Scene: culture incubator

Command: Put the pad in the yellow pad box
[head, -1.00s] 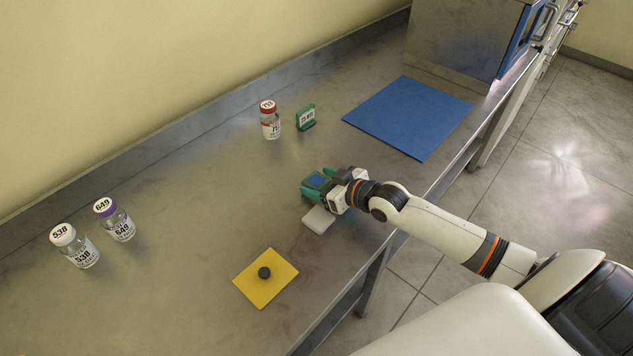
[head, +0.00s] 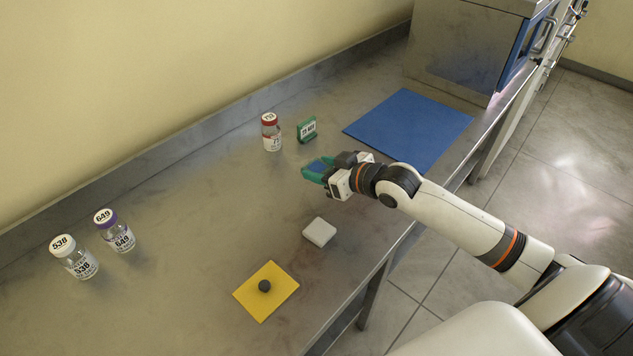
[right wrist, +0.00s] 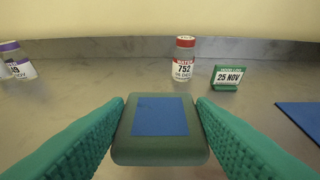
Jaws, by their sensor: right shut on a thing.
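My right gripper (head: 317,170) is shut on a rounded grey-green block with a blue square on top, which I take to be the pad (right wrist: 160,130). In the right wrist view the green ridged fingers (right wrist: 160,112) grip its two sides. It appears to be held above the bench. A yellow square with a dark round knob (head: 255,300) is at the front of the bench, apart from the gripper. It may be the yellow pad box; its depth cannot be told. My left gripper is not in view.
A white block (head: 319,232) lies between gripper and yellow square. A red-capped bottle (head: 271,133) and green label stand (head: 307,130) are behind the gripper. A blue mat (head: 410,128) lies right. White-capped (head: 75,258) and purple-capped (head: 116,232) bottles stand left. The middle is clear.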

